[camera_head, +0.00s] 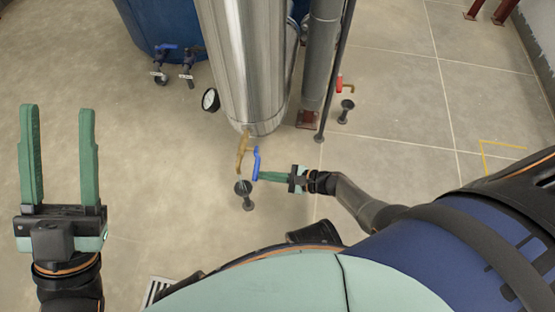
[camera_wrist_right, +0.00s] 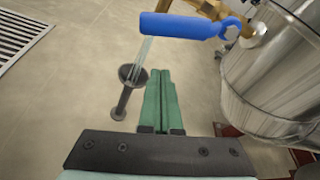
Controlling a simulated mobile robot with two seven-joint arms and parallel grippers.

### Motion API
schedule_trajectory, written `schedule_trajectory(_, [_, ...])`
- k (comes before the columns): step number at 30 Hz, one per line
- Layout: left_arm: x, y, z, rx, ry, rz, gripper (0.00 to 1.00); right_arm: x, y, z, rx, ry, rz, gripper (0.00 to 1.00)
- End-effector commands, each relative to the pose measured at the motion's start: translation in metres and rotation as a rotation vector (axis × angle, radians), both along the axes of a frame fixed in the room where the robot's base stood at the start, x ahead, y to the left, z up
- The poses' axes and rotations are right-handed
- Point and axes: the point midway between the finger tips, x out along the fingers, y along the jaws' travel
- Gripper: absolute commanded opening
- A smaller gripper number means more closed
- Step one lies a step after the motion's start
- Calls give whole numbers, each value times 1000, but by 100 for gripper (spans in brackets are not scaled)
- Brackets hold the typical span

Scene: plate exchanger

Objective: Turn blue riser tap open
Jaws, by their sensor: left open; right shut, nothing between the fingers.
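The blue tap handle (camera_head: 256,163) sits on a brass tap (camera_head: 242,150) at the foot of the shiny steel cylinder (camera_head: 240,60). My right gripper (camera_head: 260,176) is shut and empty, its green fingertips close beside the handle's lower end; contact is unclear. In the right wrist view the blue handle (camera_wrist_right: 182,25) lies across the top, beyond the shut fingertips (camera_wrist_right: 160,73). A thin pale streak, like water, runs from near the tap to a dark funnel (camera_wrist_right: 132,75). The funnel also shows in the head view (camera_head: 243,188). My left gripper (camera_head: 60,110) is open and empty at the left.
A blue tank (camera_head: 150,20) with small valves (camera_head: 165,50) stands at the back left. A round gauge (camera_head: 210,100) is left of the cylinder. A grey pipe (camera_head: 320,60) and a red-handled tap (camera_head: 346,85) stand to its right. A floor grate (camera_head: 157,288) lies at the front.

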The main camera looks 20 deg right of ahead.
Motion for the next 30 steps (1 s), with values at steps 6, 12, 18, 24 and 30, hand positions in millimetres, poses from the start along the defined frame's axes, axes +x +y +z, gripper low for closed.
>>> schedule_trajectory(6, [-1, 0, 2, -2, -2, -1, 50, -4, 3, 14, 0, -3, 4, 0])
schedule_trajectory(12, [-1, 0, 6, -4, -2, -2, 50, -8, 6, 28, 2, -2, 2, 0])
schedule_trajectory(18, [-1, 1, 7, -6, -3, -2, 50, -10, 7, 34, 2, -1, 2, 0])
schedule_trajectory(24, [-1, 1, 7, -7, -3, -2, 50, -10, 7, 34, 2, -1, 2, 0])
schedule_trajectory(30, [0, 1, 9, -6, -3, -1, 50, -11, 7, 35, 5, 2, 2, 0])
